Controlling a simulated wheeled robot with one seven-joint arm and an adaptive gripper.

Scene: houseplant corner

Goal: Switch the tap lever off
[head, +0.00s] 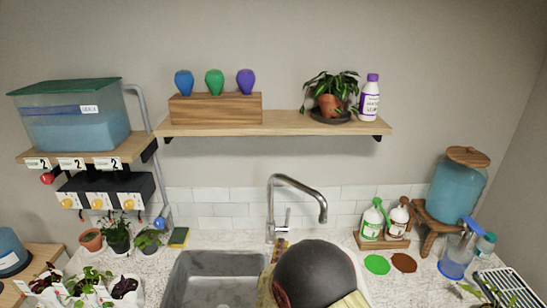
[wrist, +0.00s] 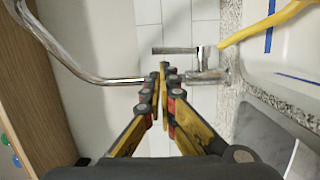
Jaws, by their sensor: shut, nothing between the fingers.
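The silver tap (head: 271,212) stands behind the sink in the head view, its spout arching over to the right. Its lever (head: 287,218) sticks upward beside the post. In the wrist view, turned on its side, the lever (wrist: 174,50) is a short bar joined by a stub to the tap body (wrist: 208,75). My gripper (wrist: 163,68) is shut and empty, its fingertips overlapping the tap post just below the lever in the picture; I cannot tell whether they touch. In the head view my dark wrist hides most of the gripper.
The sink (head: 205,277) lies in front of the tap. Two spray bottles on a wooden stand (head: 382,243) are to the right. A shelf (head: 280,124) with a plant runs above. A yellow strip (wrist: 265,22) passes near the lever.

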